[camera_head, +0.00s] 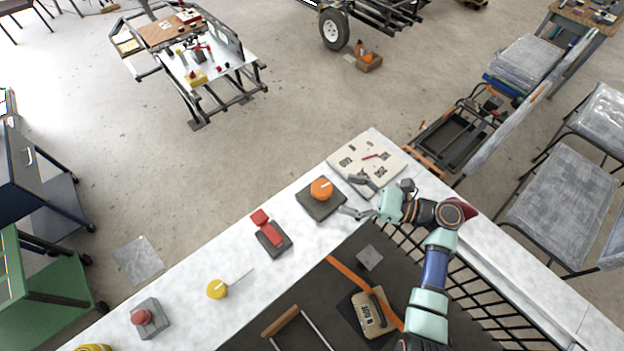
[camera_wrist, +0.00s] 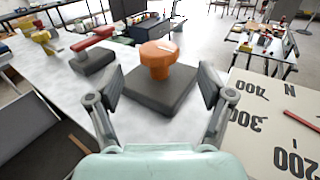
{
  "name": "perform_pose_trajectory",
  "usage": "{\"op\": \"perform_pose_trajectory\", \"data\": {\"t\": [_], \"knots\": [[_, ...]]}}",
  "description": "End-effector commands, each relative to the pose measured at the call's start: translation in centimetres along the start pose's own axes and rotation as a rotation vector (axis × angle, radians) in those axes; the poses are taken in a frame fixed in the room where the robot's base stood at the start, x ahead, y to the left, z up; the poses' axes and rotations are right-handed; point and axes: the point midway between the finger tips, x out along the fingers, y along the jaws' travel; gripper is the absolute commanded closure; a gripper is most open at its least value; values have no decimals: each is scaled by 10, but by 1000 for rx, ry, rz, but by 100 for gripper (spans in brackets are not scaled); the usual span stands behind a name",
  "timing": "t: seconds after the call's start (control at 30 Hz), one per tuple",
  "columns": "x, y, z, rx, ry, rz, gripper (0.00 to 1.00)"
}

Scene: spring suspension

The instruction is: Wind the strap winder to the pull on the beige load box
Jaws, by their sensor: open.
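The winder appears to be the orange round knob (camera_head: 321,189) on a dark square base (camera_head: 313,207); a pale mark shows on its top. In the wrist view the orange knob (camera_wrist: 158,60) stands beyond and between my open fingers, not touched. My gripper (camera_head: 352,196) is open and empty, just right of the knob's base; it also shows in the wrist view (camera_wrist: 161,90). The beige load box (camera_head: 370,315) sits on the dark lower surface, with an orange strap (camera_head: 350,275) beside it; its printed label is too small to read.
A beige dial board (camera_head: 366,160) with a red needle (camera_head: 371,156) lies behind my gripper; 200, 300 and 400 show in the wrist view. Along the white bench stand a red lever (camera_head: 270,231), a yellow knob (camera_head: 217,289) and a red button (camera_head: 141,317).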

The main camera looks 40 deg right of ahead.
Motion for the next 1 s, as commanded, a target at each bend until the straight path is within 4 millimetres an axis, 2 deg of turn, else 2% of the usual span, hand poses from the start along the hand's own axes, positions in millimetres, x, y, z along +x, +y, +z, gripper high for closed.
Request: {"op": "perform_pose_trajectory", "data": {"t": [0.4,0.53,0.77,1.0], "knots": [[68,1,1,-3,3,4,20],[77,1,0,-4,3,3,20],[78,1,-1,-4,3,2,20],[78,1,-1,-4,3,2,59]]}}
